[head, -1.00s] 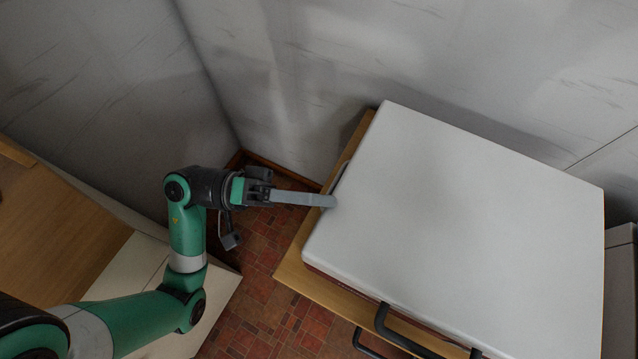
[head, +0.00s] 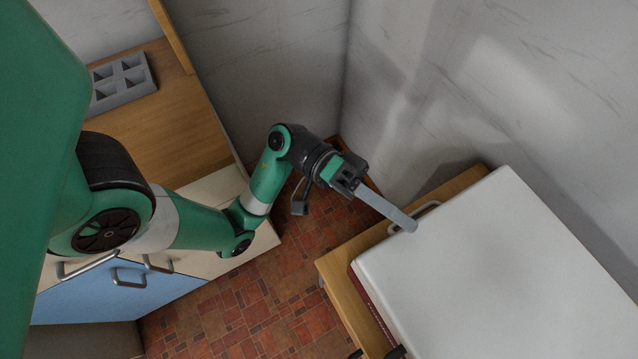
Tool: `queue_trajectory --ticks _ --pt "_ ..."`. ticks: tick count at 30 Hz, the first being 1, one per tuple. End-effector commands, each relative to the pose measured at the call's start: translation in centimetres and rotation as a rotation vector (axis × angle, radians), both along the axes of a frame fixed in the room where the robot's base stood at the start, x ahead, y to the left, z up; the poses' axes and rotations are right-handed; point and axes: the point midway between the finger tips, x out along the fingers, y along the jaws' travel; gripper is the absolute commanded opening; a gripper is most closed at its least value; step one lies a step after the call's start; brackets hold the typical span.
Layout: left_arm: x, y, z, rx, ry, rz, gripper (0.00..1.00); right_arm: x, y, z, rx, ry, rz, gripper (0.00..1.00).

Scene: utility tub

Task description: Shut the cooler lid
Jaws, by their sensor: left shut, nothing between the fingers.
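The cooler's white lid (head: 510,270) lies at the right of the head view. It looks flat and closed over the body, with a strip of the dark red cooler body (head: 374,306) showing below its left edge. A pale side handle (head: 432,206) shows at the cooler's far left side. My left gripper (head: 408,224) is shut and empty, with its long grey fingers pointing at the lid's left edge beside the handle. The fingertips are at or very near the edge; I cannot tell if they touch. My right gripper is out of view.
The cooler stands on a wooden-topped unit (head: 340,270). A wooden counter (head: 170,125) with a grey tray (head: 122,82) and blue-fronted drawers is at the left. Red tiled floor (head: 270,305) lies open between. Walls close off the back.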

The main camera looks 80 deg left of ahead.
Motion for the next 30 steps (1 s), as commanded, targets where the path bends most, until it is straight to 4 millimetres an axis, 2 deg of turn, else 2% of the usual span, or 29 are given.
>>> queue_trajectory --ticks 1,3,7,9,15,21,25,30 --pt "-1.0 -0.4 1.9 0.002 -0.002 0.000 0.00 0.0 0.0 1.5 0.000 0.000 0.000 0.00" --pt "-2.2 -1.0 3.6 0.002 -0.005 0.001 0.00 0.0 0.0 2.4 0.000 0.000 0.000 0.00" --pt "-4.5 -2.0 6.6 0.003 -0.008 0.000 0.00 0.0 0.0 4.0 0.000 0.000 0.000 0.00" --pt "-5.5 -2.4 7.6 -0.006 0.005 0.001 0.00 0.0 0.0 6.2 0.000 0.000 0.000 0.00" --pt "-8.3 -3.7 9.0 -0.007 0.004 0.001 0.00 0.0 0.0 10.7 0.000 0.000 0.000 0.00" --pt "-11.1 -4.9 10.0 -0.005 -0.001 0.002 0.00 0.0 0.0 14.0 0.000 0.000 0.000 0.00" --pt "-12.2 -5.4 10.2 -0.003 -0.003 0.002 0.00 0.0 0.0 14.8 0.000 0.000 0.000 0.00" --pt "-12.7 -5.7 10.0 -0.001 -0.008 -0.001 0.00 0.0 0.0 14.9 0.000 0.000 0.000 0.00"
